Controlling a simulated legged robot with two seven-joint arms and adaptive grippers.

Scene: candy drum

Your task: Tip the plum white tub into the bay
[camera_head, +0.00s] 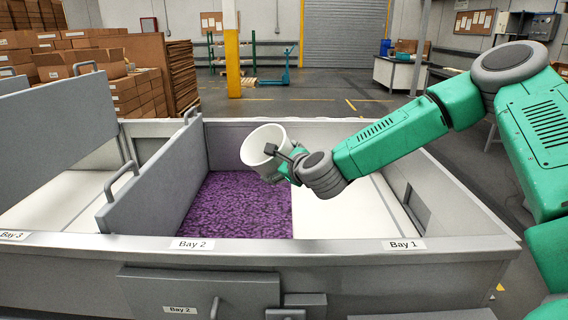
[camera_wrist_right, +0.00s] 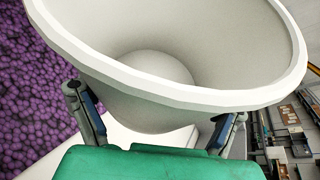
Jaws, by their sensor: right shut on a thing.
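The white tub (camera_head: 258,147) is held tilted above the drum's bays, near the border of the purple candy and the bare white floor. In the right wrist view the tub (camera_wrist_right: 150,110) looks empty inside, with its wide rim toward the camera. My right gripper (camera_head: 280,157) is shut on the tub, with a finger on each side of it in the wrist view (camera_wrist_right: 158,125). Purple candies (camera_head: 238,205) cover the floor of the bay labelled Bay 2 (camera_head: 192,244). My left gripper is not in view.
The bay labelled Bay 1 (camera_head: 404,244) has a bare white floor (camera_head: 345,210). Grey divider panels with handles (camera_head: 155,175) stand left of the candy. A front hatch also labelled Bay 2 (camera_head: 200,291) is below the rim. Cardboard boxes (camera_head: 120,85) are stacked behind left.

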